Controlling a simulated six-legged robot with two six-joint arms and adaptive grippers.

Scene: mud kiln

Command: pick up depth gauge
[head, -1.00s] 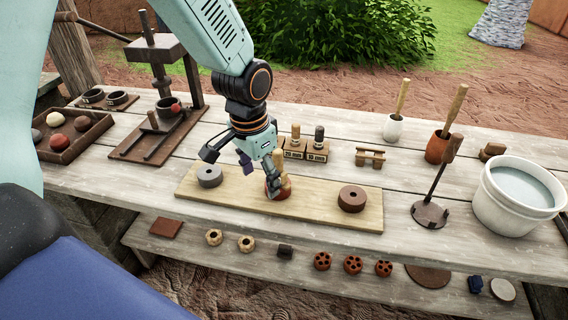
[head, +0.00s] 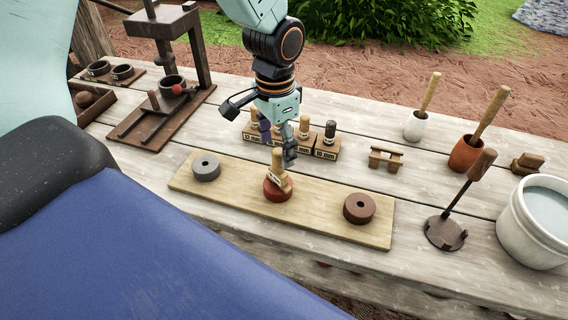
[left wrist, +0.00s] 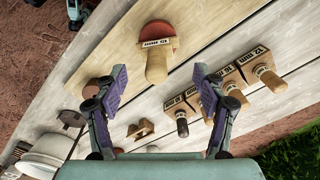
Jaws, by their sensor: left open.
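A wooden-handled gauge (head: 277,165) with a pale labelled block stands on a red disc (head: 277,192) at the middle of the board; it also shows in the left wrist view (left wrist: 156,64), ahead of the fingertips. Several labelled millimetre blocks with peg-like handles (head: 326,147) stand in a row behind the board; one handle is dark. They show at the right in the left wrist view (left wrist: 234,76). Which piece is the depth gauge I cannot tell for sure. My left gripper (head: 270,138) is open and empty, above and behind the red disc, near the row. My right gripper is out of view.
The pale board (head: 319,222) also carries a grey ring (head: 206,168) and a brown ring (head: 359,209). A small wooden stand (head: 386,158), an upright tool on a round base (head: 446,232), pots (head: 466,154) and a white bucket (head: 531,238) stand to the right. A press (head: 165,84) stands left.

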